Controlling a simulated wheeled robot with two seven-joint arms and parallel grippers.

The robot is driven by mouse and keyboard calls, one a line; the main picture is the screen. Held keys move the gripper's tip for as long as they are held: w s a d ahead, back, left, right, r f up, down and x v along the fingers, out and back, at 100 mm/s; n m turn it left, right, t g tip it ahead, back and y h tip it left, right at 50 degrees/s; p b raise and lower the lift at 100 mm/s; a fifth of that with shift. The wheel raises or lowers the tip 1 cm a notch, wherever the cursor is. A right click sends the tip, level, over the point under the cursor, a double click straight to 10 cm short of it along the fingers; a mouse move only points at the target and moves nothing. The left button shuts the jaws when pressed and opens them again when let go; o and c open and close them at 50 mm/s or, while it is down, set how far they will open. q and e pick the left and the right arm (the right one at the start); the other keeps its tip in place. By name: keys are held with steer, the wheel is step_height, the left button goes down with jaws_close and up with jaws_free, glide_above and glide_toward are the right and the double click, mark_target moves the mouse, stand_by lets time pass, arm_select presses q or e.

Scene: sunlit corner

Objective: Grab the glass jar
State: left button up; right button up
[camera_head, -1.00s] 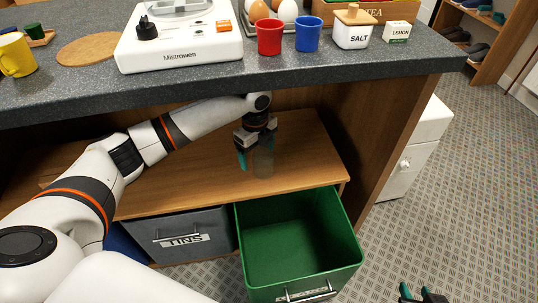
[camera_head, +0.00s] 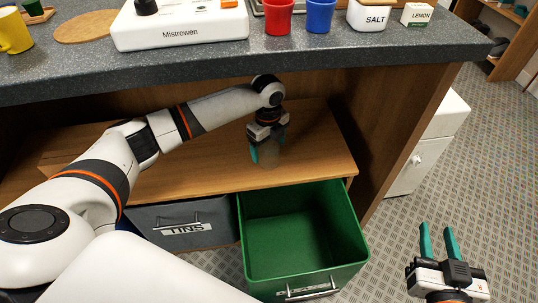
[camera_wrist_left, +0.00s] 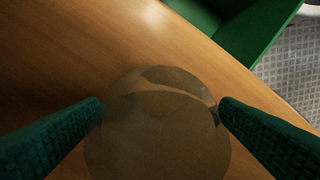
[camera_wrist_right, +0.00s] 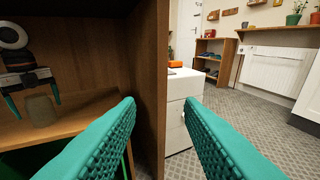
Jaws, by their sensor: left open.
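The clear glass jar (camera_head: 269,157) stands on the wooden shelf under the counter, partly hidden by my left gripper in the head view. In the left wrist view the jar (camera_wrist_left: 158,130) lies between the two fingers. My left gripper (camera_wrist_left: 161,104) is open around it, with a small gap showing at the right finger; contact at the left finger is unclear. The jar (camera_wrist_right: 41,110) also shows at the left of the right wrist view. My right gripper (camera_head: 437,228) is open and empty, out over the floor at the right.
The dark countertop (camera_head: 210,66) hangs over the shelf (camera_head: 200,178). A wooden side panel (camera_head: 400,130) closes the shelf's right side. An open green drawer (camera_head: 300,225) and a grey bin labelled TINS (camera_head: 185,225) sit below.

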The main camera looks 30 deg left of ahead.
arm_select(q)
steer(key=shift+f+b, duration=0.3)
steer(key=shift+f, duration=0.85)
arm_select(e)
steer(key=r+t, duration=0.1)
steer(key=r, duration=0.1)
steer(key=r+t+y, duration=0.1)
steer(key=shift+w+a+r+t, duration=0.25)
steer(key=shift+a+r+t, duration=0.05)
steer(key=shift+a+r, duration=0.05)
arm_select(q)
steer(key=shift+c, duration=0.3)
steer(key=c, duration=1.1)
steer(key=shift+r, duration=0.15)
steer(key=shift+c, duration=0.2)
